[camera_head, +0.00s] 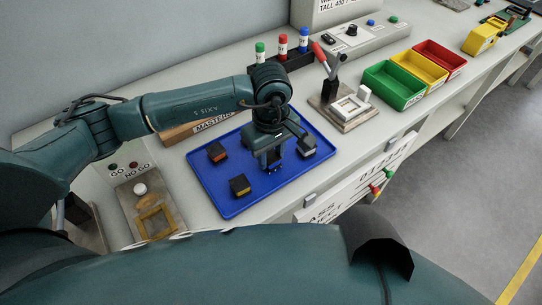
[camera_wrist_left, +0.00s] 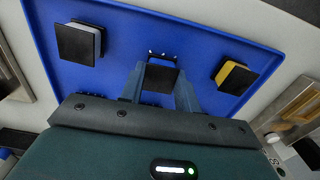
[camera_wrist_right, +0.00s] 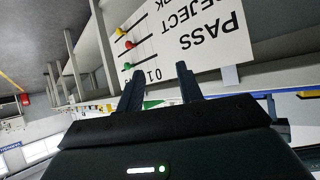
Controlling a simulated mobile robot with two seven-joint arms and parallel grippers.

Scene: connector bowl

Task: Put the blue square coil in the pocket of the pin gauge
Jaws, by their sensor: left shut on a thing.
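My left gripper (camera_head: 272,166) is low over the blue tray (camera_head: 232,207), pointing down. In the left wrist view its fingers (camera_wrist_left: 161,88) are shut on a square coil with a black top (camera_wrist_left: 162,78); its side colour is hard to make out against the tray. A fixture with a brass-coloured frame (camera_head: 157,221) and a white knob stands left of the tray, beside a GO / NO GO panel; it looks like the pin gauge. My right gripper (camera_wrist_right: 160,90) is open and empty in the right wrist view.
Other black-topped coils lie on the tray: orange-red (camera_head: 217,152), yellow (camera_head: 240,186) and grey (camera_head: 307,146). A clamp fixture (camera_head: 347,108) stands behind right, near green (camera_head: 393,86), yellow and red bins. A MASTERS block (camera_head: 200,128) lies behind the tray.

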